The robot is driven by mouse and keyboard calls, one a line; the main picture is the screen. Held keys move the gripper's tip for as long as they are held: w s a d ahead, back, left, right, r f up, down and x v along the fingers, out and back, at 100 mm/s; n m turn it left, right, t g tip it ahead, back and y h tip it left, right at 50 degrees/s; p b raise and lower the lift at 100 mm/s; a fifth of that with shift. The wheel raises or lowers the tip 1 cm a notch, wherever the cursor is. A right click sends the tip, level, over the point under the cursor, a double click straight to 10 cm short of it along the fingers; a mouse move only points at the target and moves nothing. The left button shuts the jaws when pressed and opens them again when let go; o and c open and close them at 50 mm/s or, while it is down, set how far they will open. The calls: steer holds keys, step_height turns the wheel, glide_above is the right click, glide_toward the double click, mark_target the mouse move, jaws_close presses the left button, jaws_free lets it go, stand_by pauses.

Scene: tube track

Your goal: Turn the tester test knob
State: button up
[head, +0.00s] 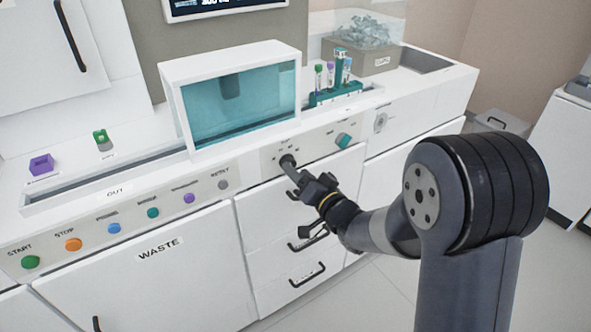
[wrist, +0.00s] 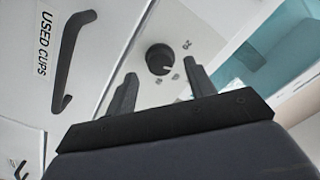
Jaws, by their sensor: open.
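The test knob is a round black dial with a pale pointer line. In the wrist view the knob (wrist: 160,59) sits on a white panel with small printed marks around it, just beyond and between my fingertips. In the head view the knob (head: 287,160) is on the counter's front panel, below the teal-windowed box (head: 240,101), and my fingers partly cover it. My gripper (wrist: 162,73) is open and empty, with one finger on each side of the knob's outline. In the head view my gripper (head: 293,170) points at the knob; contact cannot be told.
A teal button (head: 343,141) is right of the knob. A row of coloured buttons (head: 113,228) runs along the panel to the left. Drawers with black handles (head: 307,274) are below my gripper. A tube rack (head: 335,93) stands on the counter.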

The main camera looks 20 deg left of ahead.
steer(key=v, duration=0.8)
steer(key=shift+d, duration=0.25)
steer(key=shift+s, duration=0.15)
steer(key=x, duration=1.1)
steer(key=shift+s+d, duration=0.1)
steer(key=shift+s, duration=0.05)
